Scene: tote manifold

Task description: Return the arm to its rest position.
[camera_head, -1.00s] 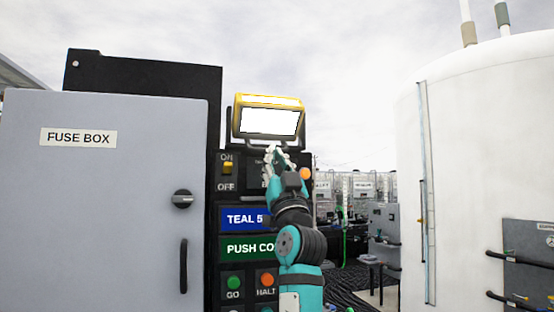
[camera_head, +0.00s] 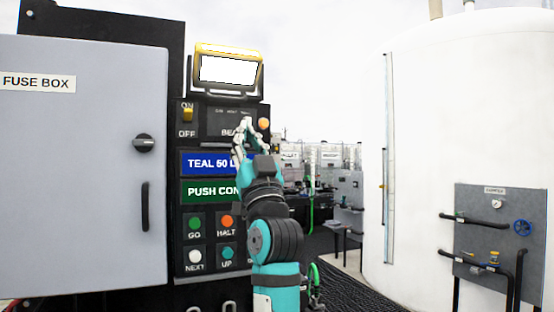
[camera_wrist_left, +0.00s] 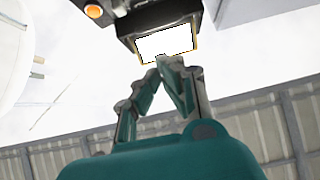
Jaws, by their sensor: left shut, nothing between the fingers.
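My left gripper (camera_head: 243,128) is raised in front of the black control panel (camera_head: 190,236), its fingertips just below the lit lamp with the yellow frame (camera_head: 228,70). In the left wrist view its fingers (camera_wrist_left: 170,64) meet at the tips and hold nothing. The same lamp (camera_wrist_left: 165,43) shows beyond the fingertips there. My teal and dark arm (camera_head: 272,235) stands upright below the gripper and covers part of the panel labels. My right gripper is in neither view.
The grey fuse box (camera_head: 80,170) is at left, its door shut. Panel buttons include green GO (camera_head: 195,223) and orange HALT (camera_head: 227,222). A white tank (camera_head: 450,120) with a grey valve panel (camera_head: 498,240) stands at right.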

